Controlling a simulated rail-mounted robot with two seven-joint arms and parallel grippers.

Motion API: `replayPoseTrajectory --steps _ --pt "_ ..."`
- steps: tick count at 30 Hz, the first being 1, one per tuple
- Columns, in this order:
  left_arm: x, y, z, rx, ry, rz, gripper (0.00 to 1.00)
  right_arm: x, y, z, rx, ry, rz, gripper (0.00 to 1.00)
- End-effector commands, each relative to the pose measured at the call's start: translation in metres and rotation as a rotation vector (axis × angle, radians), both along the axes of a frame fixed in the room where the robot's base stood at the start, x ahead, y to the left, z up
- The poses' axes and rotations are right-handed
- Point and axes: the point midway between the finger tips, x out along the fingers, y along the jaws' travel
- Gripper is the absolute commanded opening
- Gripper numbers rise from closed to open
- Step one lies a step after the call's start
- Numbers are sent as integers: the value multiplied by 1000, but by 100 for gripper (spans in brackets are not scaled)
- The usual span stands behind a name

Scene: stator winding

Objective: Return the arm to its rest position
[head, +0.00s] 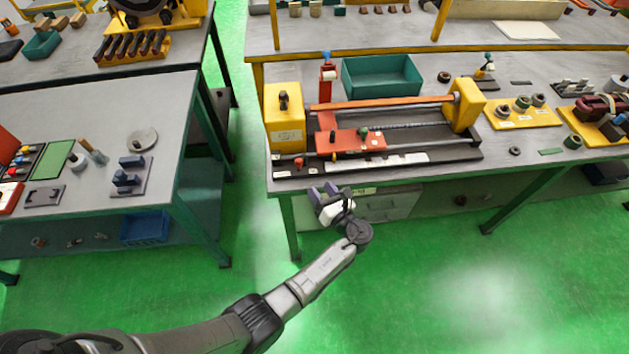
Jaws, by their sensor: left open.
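My left arm comes in from the lower left and reaches out over the green floor. My left gripper (326,192) is at its end, just in front of the near edge of the right workbench (500,172). Its purple-grey fingers point up toward the bench. They are apart with nothing visible between them. In the picture the gripper lies just below the winding machine (385,120), which has yellow end blocks and an orange carriage. I cannot tell how high the gripper is relative to the bench top. My right gripper is not in view.
A left workbench (160,103) carries small tools and a round disc (142,139). A green floor aisle (238,130) separates the benches. A teal bin (382,76) and a yellow tray of rings (522,113) stand on the right bench. The floor at the lower right is clear.

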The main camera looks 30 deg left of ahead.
Motion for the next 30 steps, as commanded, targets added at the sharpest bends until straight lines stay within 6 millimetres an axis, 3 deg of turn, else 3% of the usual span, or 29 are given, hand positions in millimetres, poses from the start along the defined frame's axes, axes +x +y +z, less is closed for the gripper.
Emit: replayPoseTrajectory --steps 6,24,30 --pt "-5 -10 0 1 0 -1 50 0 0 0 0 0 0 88" --pt "-5 -10 0 -2 -7 0 50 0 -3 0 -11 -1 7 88" --pt "-6 -10 0 -90 -187 4 50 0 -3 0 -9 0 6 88"
